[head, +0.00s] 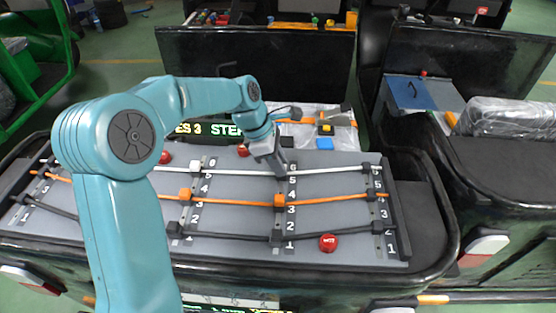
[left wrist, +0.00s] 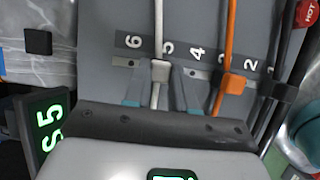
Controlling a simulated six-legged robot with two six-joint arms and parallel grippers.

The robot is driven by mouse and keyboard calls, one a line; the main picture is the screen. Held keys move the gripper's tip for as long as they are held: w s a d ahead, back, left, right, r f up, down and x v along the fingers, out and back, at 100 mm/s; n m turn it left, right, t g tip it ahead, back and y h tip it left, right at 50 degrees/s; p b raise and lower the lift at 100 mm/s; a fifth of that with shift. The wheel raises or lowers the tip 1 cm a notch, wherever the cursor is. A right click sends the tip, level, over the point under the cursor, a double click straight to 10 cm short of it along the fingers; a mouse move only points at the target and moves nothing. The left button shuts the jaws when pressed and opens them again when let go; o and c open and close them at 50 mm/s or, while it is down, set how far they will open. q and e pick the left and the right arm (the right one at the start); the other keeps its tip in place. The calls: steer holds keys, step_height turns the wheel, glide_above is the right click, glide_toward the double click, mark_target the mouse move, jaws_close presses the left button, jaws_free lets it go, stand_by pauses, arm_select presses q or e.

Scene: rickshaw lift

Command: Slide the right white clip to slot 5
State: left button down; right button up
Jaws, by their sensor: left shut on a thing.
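The grey board (head: 240,218) carries a white, an orange and a black cable across columns numbered 1 to 6. My left gripper (head: 277,167) reaches down onto the white cable at the right-middle column and covers the right white clip in the head view. In the left wrist view, the gripper's fingers (left wrist: 160,76) are on both sides of the right white clip (left wrist: 160,69), shut on it. That clip sits on the white cable (left wrist: 159,30), level with the number 5. The left white clip (head: 195,167) is in the column to the left. My right gripper is not in view.
An orange clip (left wrist: 233,83) and a black clip (left wrist: 280,91) lie beside the gripped clip. A red button (head: 328,242) is at the board's front. A green-lettered display (head: 205,128) stands behind the board.

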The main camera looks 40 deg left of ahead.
arm_select(q)
steer(key=shift+s+d+r, duration=0.1)
steer(key=shift+s+d, duration=0.3)
steer(key=shift+s, duration=0.05)
steer(key=shift+w+a, duration=0.1)
steer(key=shift+w, duration=0.1)
steer(key=c, duration=1.2)
jaws_free()
steer(key=shift+w+a, duration=0.1)
steer(key=shift+o, duration=1.4)
steer(key=shift+a+r, duration=0.1)
steer(key=shift+a, duration=0.05)
steer(key=v, duration=1.6)
steer(key=shift+d, duration=0.25)
